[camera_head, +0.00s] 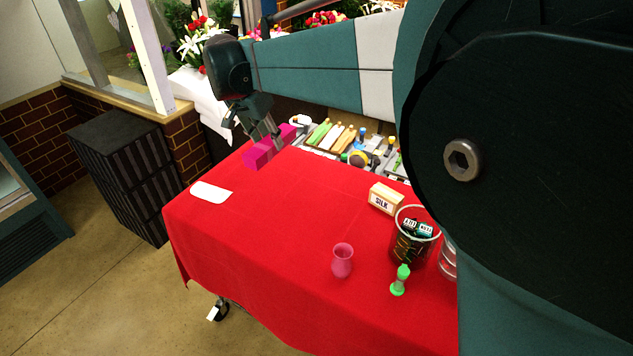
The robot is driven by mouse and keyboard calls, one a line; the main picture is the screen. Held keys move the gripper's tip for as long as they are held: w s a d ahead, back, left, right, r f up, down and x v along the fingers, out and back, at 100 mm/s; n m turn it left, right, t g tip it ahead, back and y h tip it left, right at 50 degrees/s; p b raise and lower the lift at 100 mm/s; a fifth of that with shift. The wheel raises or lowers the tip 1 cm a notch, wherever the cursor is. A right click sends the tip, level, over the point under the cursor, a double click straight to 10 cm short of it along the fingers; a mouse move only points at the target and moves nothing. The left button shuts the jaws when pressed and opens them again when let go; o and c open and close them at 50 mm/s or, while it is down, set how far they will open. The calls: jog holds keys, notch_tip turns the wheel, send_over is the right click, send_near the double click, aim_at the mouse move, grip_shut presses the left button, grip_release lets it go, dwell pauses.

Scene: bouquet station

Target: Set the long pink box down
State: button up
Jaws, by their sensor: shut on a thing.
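The long pink box (262,154) is at the far left part of the red-covered table (285,215). My gripper (271,137) comes down on the box from above and is shut on it near its middle. The fingers cover part of the box. The box looks tilted in the picture, and I cannot tell whether its underside touches the cloth. A white rounded card (210,192) lies on the cloth to the left of and nearer than the box.
A SILK box (384,199), a dark glass container (413,240), a pink cup (342,262) and a green hourglass-shaped item (400,281) stand at the right. Trays of tools (331,137) line the back. The cloth's middle is clear. My arm hides the right side.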

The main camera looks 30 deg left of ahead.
jog(key=shift+s+a+f, duration=0.6)
jog(key=shift+s, duration=0.15)
notch_tip(320, 180, down, 20)
jog(key=shift+f, duration=0.15)
jog(key=shift+f, duration=3)
jog(key=shift+f+p, duration=0.3)
jog(key=shift+f, duration=1.55)
jog(key=shift+f, duration=0.2)
